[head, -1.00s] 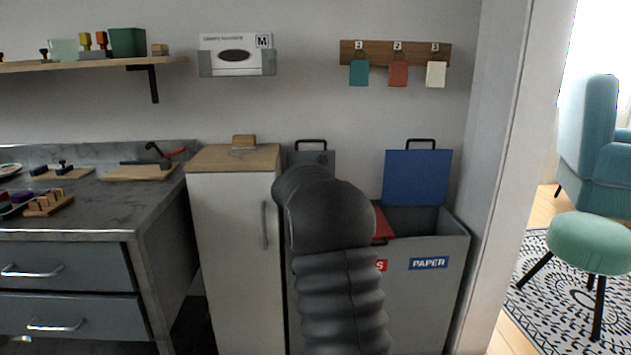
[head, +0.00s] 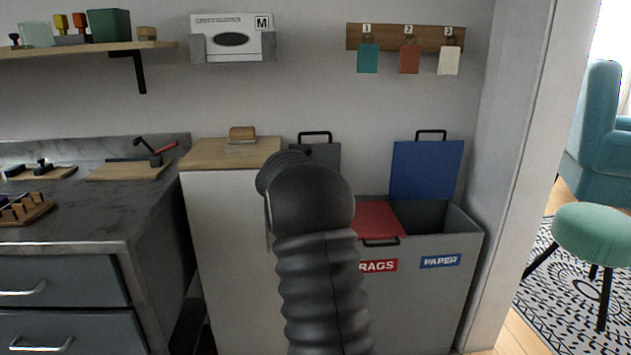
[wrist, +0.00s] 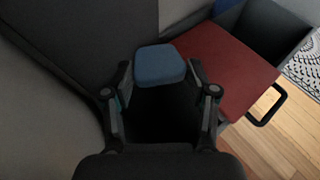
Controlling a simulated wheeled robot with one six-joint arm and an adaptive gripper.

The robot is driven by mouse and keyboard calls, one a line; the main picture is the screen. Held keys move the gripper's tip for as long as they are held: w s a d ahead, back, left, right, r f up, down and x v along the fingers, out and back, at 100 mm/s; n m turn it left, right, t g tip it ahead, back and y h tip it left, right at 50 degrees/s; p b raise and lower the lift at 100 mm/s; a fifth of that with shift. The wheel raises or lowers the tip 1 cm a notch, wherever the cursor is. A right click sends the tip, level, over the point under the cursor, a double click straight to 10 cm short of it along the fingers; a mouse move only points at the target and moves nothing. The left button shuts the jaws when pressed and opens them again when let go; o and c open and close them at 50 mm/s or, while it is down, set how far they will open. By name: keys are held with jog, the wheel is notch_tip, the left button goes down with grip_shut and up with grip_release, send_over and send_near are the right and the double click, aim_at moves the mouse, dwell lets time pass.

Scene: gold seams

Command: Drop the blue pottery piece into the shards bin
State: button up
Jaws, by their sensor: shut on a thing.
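The blue pottery piece (wrist: 160,65) is a rounded block in the wrist view. My gripper (wrist: 160,75) is shut on it, with a finger at each side. Below and beyond the piece is a dark opening (wrist: 162,112), left of the red lid. In the head view my arm hides the gripper, the piece and the front of the leftmost bin compartment. That compartment's grey lid (head: 327,154) stands raised at the wall. No shards label is visible, so I cannot read which bin it is.
The rags bin's red lid (head: 379,219) is closed. The paper bin's blue lid (head: 427,170) stands open. A white cabinet (head: 228,250) is left of the bins, beside a grey workbench (head: 120,215). A wall corner (head: 525,150) and green stool (head: 592,234) are at the right.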

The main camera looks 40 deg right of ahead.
jog(key=shift+d+f+b, duration=0.15)
jog(key=shift+f+b, duration=0.95)
jog(key=shift+f, duration=1.15)
jog(key=o, duration=1.4)
jog(key=shift+c, duration=0.2)
